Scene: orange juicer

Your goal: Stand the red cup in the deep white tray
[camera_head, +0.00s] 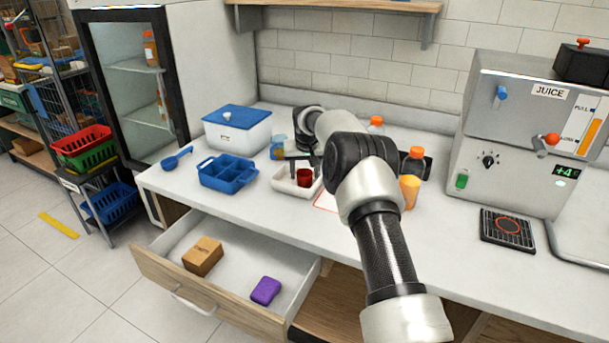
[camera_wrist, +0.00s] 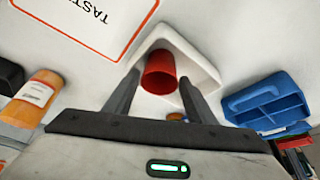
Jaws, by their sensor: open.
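The red cup (camera_head: 304,178) stands inside the deep white tray (camera_head: 285,188) on the counter, toward the tray's right side in the head view. In the wrist view the red cup (camera_wrist: 160,72) looks upright, with the white walls of the tray (camera_wrist: 205,68) around it. My gripper (camera_wrist: 159,78) is open, with one finger on each side of the cup in that view. I cannot tell whether the fingers touch it. In the head view my gripper (camera_head: 301,163) is just above the tray, and my arm hides part of the area to its right.
A blue compartment tray (camera_head: 228,185) and a blue-lidded white box (camera_head: 237,136) stand left of the white tray. A red-bordered sheet (camera_wrist: 75,20) lies beside it. An orange bottle (camera_wrist: 35,98) stands near. The drawer (camera_head: 205,285) below is open.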

